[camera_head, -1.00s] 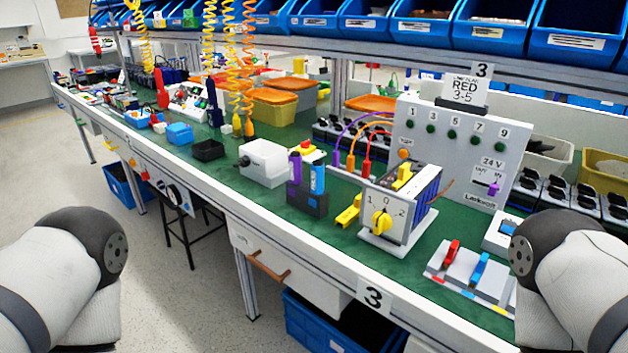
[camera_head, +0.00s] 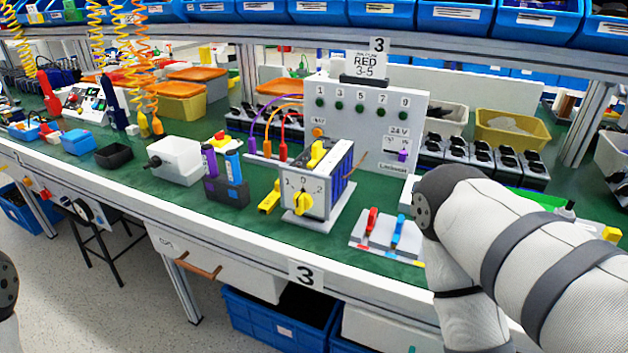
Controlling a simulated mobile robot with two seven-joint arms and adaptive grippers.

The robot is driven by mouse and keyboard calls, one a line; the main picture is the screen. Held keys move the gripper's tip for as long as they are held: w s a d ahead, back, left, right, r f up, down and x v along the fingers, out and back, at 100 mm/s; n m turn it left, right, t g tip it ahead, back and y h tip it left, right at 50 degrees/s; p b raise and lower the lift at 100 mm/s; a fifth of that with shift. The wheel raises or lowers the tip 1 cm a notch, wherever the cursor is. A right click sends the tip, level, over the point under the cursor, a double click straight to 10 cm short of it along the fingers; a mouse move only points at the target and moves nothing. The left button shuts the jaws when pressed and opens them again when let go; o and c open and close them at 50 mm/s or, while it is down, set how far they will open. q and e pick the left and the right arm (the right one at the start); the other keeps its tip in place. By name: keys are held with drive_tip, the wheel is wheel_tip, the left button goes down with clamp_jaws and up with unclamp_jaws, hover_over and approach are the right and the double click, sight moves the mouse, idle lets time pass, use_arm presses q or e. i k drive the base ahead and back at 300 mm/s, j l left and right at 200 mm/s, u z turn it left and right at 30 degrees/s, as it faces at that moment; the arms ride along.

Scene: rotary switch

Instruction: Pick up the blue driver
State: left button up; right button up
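A light-blue upright cylinder (camera_head: 233,164), perhaps the blue driver, stands beside a purple one (camera_head: 209,160) in a dark holder (camera_head: 228,192) on the green bench, left of centre. A second blue-handled piece (camera_head: 398,228) lies beside a red one (camera_head: 371,220) on a light grey tray (camera_head: 362,243), left of my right arm. I cannot tell for certain which blue piece is the driver. My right arm covers the bench's right part, and only a sliver of my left arm shows at the left edge. Neither gripper is in view.
A switch box with a yellow knob (camera_head: 302,200) stands between holder and tray, a yellow piece (camera_head: 269,197) beside it. A white box (camera_head: 177,160) is left of the holder. A grey panel (camera_head: 365,140) with cables stands behind. Bare green bench lies in front of the holder.

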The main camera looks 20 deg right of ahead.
sight(232, 158)
drive_tip(key=i+j+z, duration=0.25)
drive_tip(key=j, duration=0.25)
drive_tip(key=i+j+z, duration=0.1)
drive_tip(key=j+z, duration=0.15)
drive_tip(key=j, duration=0.2)
drive_tip(key=j+z, duration=0.3)
drive_tip(key=j, duration=0.25)
drive_tip(key=i+j+z, duration=0.1)
drive_tip(key=j+z, duration=0.15)
drive_tip(key=j, duration=0.3)
